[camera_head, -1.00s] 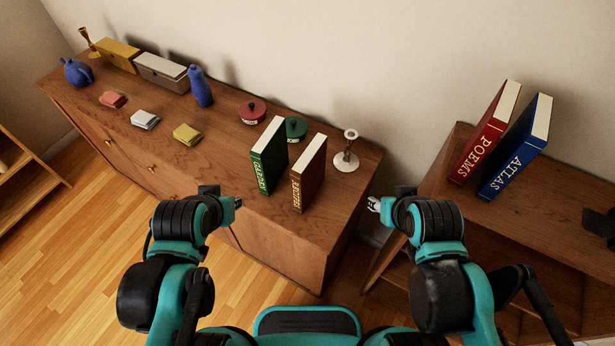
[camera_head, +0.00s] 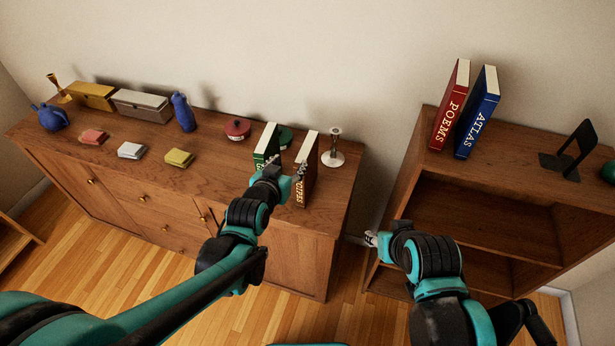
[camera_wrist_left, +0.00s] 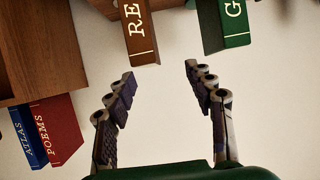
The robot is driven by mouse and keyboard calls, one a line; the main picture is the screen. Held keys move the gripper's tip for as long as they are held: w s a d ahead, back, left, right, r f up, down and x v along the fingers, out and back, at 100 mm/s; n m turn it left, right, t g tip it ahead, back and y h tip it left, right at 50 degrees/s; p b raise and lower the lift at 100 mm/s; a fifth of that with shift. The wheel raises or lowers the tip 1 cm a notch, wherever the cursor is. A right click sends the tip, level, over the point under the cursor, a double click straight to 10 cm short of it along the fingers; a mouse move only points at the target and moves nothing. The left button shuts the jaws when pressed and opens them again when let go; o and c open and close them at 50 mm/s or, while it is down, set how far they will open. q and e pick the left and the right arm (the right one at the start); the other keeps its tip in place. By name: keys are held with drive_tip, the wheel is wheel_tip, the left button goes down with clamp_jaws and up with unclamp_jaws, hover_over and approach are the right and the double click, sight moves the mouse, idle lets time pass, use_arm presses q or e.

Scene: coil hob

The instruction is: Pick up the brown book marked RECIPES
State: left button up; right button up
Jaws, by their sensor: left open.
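The brown RECIPES book (camera_head: 308,160) stands upright on the wooden sideboard, with its spine facing me.
A green book (camera_head: 264,145) stands just left of the brown book; it shows in the left wrist view (camera_wrist_left: 225,25). A candlestick (camera_head: 334,158) stands at right, and red and green round pots behind. POEMS (camera_head: 452,105) and ATLAS (camera_head: 477,112) stand on the right shelf.

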sight(304, 152)
use_arm(q)
drive_tip(key=d, duration=0.1)
drive_tip(key=w, duration=0.1)
drive_tip(key=w+d, duration=0.1)
drive_tip(key=shift+w+d+f+h, duration=0.25)
drive_tip(key=shift+d+h, duration=0.05)
drive_tip(key=shift+d, duration=0.05)
drive_tip(key=shift+w+d+f+b, duration=0.25)
drive_tip(key=shift+w+b, duration=0.1)
drive_tip(key=shift+w, duration=0.25)
drive_tip(key=b+x, duration=0.2)
drive_tip(key=x, duration=0.3)
drive_tip(key=shift+w+f, duration=0.25)
drive_tip(key=shift+w, duration=0.05)
drive_tip(key=shift+w+d, duration=0.1)
drive_tip(key=shift+w, duration=0.15)
clamp_jaws()
use_arm(e)
drive_tip(key=f, duration=0.3)
drive_tip(key=shift+w+d, duration=0.25)
drive_tip(key=shift+w, duration=0.1)
